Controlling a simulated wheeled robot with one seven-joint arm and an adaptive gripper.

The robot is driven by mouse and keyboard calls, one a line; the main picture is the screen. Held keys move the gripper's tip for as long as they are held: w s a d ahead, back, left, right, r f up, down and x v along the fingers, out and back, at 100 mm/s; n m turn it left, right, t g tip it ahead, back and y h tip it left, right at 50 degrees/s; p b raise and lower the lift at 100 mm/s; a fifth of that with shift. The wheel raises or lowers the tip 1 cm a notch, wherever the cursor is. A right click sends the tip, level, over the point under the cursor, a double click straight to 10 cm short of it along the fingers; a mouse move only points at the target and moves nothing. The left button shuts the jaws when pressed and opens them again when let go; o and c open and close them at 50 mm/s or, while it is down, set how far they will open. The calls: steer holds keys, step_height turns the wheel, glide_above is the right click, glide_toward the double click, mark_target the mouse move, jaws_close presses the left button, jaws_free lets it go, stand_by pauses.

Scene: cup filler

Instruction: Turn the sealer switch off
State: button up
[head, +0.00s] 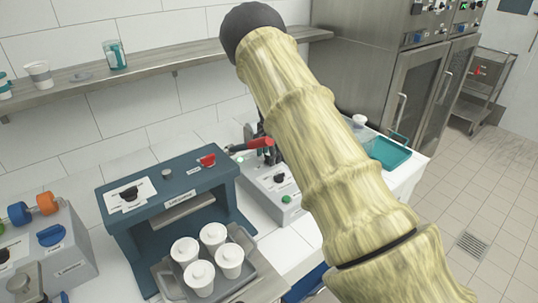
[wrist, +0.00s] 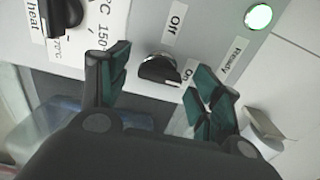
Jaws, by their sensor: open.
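In the wrist view the black rotary switch (wrist: 159,70) sits on a grey panel (wrist: 215,28), with an "Off" label (wrist: 175,22) above it and an "On" label (wrist: 189,75) to its lower right. Its bar slants toward the "On" side. My gripper (wrist: 161,62) is open, with one finger left of the switch and the other lower right of it. I cannot tell whether either finger touches it. A lit green light (wrist: 258,16) is marked "Ready".
A second black knob (wrist: 60,15) with a temperature scale is left of the switch. In the head view a blue machine (head: 165,200) and a tray (head: 248,290) of several white cups stand left of the arm. A teal tray (head: 390,155) lies to the right.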

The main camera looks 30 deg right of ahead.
steer(key=c, duration=1)
steer(key=n+b, duration=0.2)
steer(key=n, duration=0.2)
steer(key=shift+n, duration=0.3)
steer(key=n+b, duration=0.1)
steer(key=n, duration=0.3)
steer(key=shift+n, duration=0.3)
steer(key=n+b, duration=0.1)
steer(key=n, duration=0.3)
steer(key=shift+n, duration=2.4)
